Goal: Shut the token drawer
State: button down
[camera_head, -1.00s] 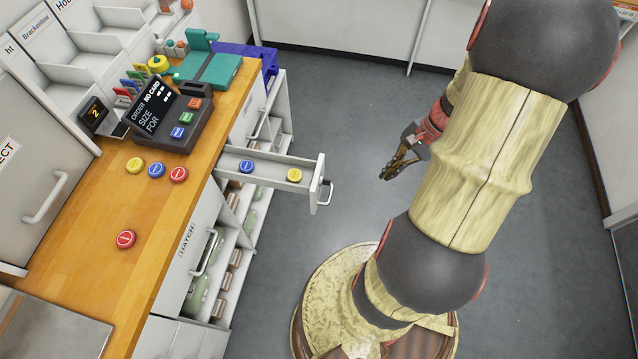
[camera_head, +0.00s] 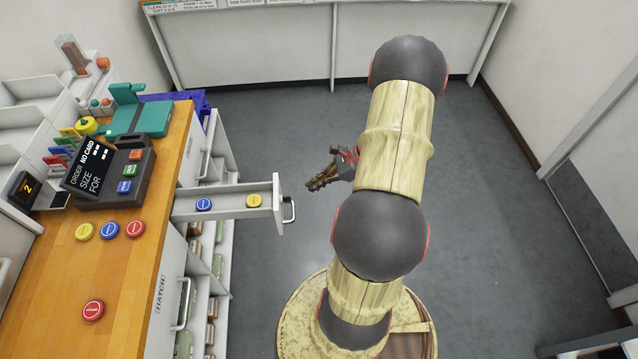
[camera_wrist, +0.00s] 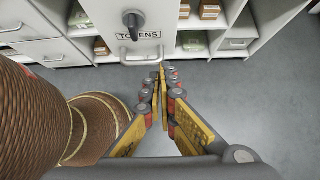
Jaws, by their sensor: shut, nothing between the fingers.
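The token drawer (camera_head: 228,202) stands pulled out from the counter's side in the head view. A blue token (camera_head: 204,205) and a yellow token (camera_head: 254,201) lie in it. Its grey handle (camera_head: 289,209) is on the front at its right end. The wrist view shows the drawer front (camera_wrist: 147,50) with a "TOKENS" label, a dark knob above it and the handle below. My gripper (camera_head: 312,186) is shut and empty, to the right of the drawer front and apart from it in the head view. Its fingertips (camera_wrist: 160,72) appear just below the handle in the wrist view.
The wooden counter (camera_head: 125,280) carries a dark order terminal (camera_head: 115,175), several loose tokens and a teal device (camera_head: 140,118). Open shelves with goods (camera_head: 205,290) lie below the drawer. The grey floor (camera_head: 500,200) right of my arm is clear.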

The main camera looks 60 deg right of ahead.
jog(key=w+a+f, duration=0.1)
jog(key=w, duration=0.1)
jog(key=w+a+f+b, duration=0.1)
jog(key=a, duration=0.1)
jog(key=w+a+f+b, duration=0.1)
jog(key=w+a, duration=0.1)
jog(key=shift+w+f, duration=0.25)
jog(key=shift+w, duration=0.1)
jog(key=shift+w, duration=0.1)
